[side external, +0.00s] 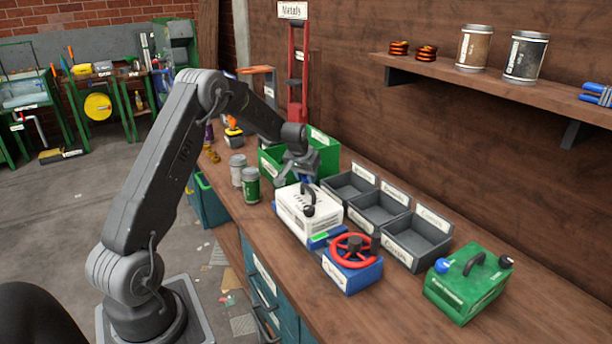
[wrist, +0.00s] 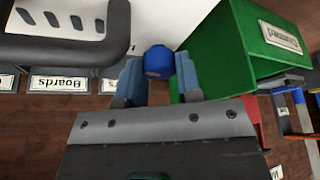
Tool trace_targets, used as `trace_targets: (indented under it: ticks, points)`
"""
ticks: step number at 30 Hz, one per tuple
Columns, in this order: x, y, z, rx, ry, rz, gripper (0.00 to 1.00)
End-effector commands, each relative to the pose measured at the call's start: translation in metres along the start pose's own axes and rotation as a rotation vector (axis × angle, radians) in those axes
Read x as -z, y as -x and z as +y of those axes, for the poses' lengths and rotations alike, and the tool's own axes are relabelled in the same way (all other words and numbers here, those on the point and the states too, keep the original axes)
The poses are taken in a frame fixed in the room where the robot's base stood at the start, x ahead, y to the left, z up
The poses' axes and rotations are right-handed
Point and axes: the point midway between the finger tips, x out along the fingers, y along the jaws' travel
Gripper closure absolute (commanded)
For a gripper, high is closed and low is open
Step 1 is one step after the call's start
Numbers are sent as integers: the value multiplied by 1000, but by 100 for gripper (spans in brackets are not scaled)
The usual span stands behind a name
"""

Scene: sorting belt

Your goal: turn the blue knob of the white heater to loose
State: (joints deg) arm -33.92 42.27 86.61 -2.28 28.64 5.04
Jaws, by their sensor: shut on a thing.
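The white heater (side external: 308,215) stands on the workbench with a dark handle on top. Its white body (wrist: 195,18) and dark handle (wrist: 75,45) also show in the wrist view. My gripper (side external: 303,178) is at the heater's far end, pointing down. In the wrist view, the blue knob (wrist: 159,60) sits between the blue-padded fingertips of my gripper (wrist: 159,68), which are shut on it. In the side view the knob cannot be told apart from the fingers. Which way the knob is turned cannot be read.
A green bin (side external: 328,157) stands close behind my gripper. Grey trays (side external: 418,243) line the right. A blue box with a red wheel (side external: 353,249) is in front of the heater. Cans (side external: 251,185) stand to the left. A green unit (side external: 470,290) is at the right.

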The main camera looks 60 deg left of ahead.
Motion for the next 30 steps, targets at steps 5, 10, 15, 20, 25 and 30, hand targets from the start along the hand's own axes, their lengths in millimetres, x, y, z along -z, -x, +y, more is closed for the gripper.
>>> trace_targets:
  ticks: [5,10,15,20,25,30]
  points:
    - [2,1,2,63,153,6,91]
    - [2,1,2,125,303,4,91]
    - [3,1,3,187,454,4,91]
    - [3,0,3,244,595,5,91]
    - [3,0,3,303,738,3,91]
    - [4,0,3,352,860,4,91]
